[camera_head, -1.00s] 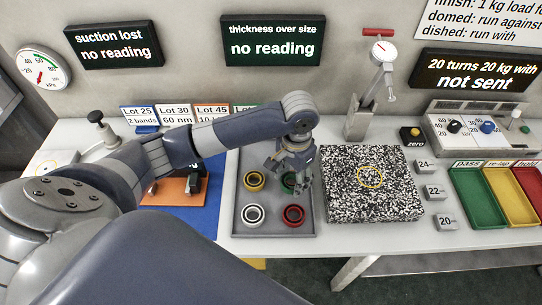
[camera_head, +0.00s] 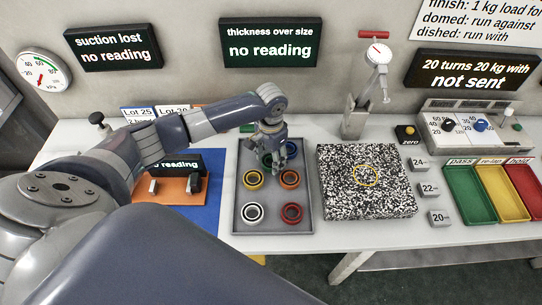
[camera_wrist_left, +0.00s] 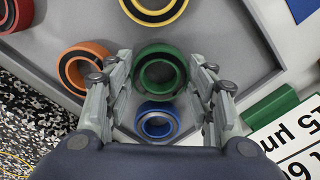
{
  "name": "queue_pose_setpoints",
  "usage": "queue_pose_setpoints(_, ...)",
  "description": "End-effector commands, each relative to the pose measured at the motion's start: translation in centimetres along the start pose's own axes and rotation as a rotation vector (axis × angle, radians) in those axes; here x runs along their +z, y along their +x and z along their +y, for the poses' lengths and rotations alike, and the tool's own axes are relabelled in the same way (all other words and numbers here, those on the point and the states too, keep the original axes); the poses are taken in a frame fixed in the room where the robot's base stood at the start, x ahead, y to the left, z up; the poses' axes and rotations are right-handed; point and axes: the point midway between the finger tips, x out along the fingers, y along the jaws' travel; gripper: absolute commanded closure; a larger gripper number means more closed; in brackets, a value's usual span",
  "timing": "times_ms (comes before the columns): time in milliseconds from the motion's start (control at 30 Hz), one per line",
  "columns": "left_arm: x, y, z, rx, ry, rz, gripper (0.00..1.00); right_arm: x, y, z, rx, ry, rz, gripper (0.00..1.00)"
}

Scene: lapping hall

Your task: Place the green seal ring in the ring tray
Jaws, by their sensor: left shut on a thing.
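The green seal ring (camera_wrist_left: 141,68) is between the fingers of my left gripper (camera_wrist_left: 160,85) in the left wrist view, and the gripper is shut on it. In the head view my left gripper (camera_head: 276,158) is over the back part of the grey ring tray (camera_head: 273,223) and partly hides the ring. A blue ring (camera_wrist_left: 158,125) shows just beside the green one in the wrist view. I cannot tell whether the green ring touches the tray floor. My right gripper is not in view.
The tray also holds yellow (camera_head: 253,187), orange (camera_head: 289,186), white (camera_head: 253,220) and red (camera_head: 292,221) rings. A speckled block (camera_head: 365,195) stands close to its right. A blue mat (camera_head: 208,215) lies to its left. A dial gauge stand (camera_head: 358,115) rises behind.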

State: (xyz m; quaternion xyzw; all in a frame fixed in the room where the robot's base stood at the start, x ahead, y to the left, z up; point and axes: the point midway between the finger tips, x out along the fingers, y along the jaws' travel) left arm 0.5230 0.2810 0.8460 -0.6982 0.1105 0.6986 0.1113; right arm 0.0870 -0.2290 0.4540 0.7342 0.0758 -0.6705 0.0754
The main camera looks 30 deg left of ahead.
Motion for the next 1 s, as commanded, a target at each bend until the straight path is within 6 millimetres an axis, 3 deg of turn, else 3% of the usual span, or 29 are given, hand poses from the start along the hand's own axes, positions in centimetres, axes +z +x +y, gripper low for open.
queue_pose_setpoints(233,0.0,0.3,0.1,0.001,0.0,0.0,0.74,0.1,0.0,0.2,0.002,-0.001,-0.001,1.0)
queue_pose_setpoints(267,0.0,0.3,0.0,0.0,0.0,0.001,0.43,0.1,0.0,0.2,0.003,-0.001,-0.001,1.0)
queue_pose_setpoints(300,0.0,0.3,0.0,0.0,0.0,0.001,0.41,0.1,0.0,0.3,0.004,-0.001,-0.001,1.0)
queue_pose_setpoints(667,0.0,-0.1,0.0,-0.001,0.0,0.001,0.41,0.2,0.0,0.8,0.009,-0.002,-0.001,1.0)
queue_pose_setpoints(867,-0.1,-2.9,0.0,-0.001,0.0,0.005,0.41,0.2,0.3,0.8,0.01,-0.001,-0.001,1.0)
queue_pose_setpoints(1000,-0.1,-6.0,-0.1,-0.002,0.0,0.006,0.41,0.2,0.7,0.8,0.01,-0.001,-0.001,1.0)
